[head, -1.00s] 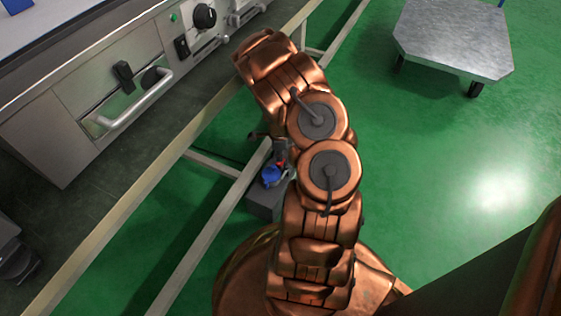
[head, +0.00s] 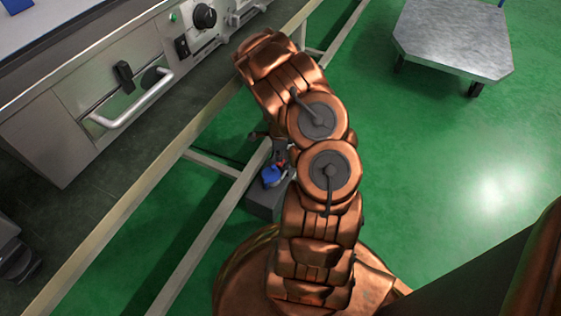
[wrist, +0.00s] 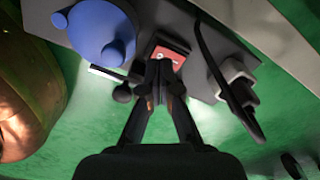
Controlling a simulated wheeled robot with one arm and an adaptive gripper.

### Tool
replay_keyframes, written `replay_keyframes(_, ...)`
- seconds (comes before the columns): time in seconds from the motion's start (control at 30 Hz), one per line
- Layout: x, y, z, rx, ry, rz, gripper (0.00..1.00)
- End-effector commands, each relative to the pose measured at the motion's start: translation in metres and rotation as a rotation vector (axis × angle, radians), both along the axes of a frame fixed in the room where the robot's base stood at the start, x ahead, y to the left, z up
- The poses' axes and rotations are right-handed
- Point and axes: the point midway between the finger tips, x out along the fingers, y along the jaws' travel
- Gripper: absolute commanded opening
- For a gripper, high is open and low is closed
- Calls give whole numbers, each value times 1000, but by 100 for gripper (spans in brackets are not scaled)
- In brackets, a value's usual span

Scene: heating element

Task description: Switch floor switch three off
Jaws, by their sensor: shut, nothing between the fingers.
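A dark grey floor box (head: 264,207) stands low on the green floor, partly hidden by my arm. On it, a round blue knob (head: 271,176) shows in the head view and, larger, at the upper left of the wrist view (wrist: 103,32). A red switch (wrist: 170,57) with a white mark sits beside the blue knob in a dark frame. My gripper (wrist: 160,66) is shut and empty, its fingertips over or against the red switch; contact cannot be told. The fingers cover part of the switch. No number three is readable.
A black lever or cable with a pale block (wrist: 234,75) lies right of the fingers. Pale rails (head: 205,229) run beside the box. A steel counter with a handle (head: 130,107) and knobs is left. A metal cart (head: 455,35) stands upper right; the floor between is clear.

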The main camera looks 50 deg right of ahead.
Motion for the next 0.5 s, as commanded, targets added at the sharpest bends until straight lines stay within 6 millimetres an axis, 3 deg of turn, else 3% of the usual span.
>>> replay_keyframes(0.5, 0, 0, -6, 1, 1, 0, 0)
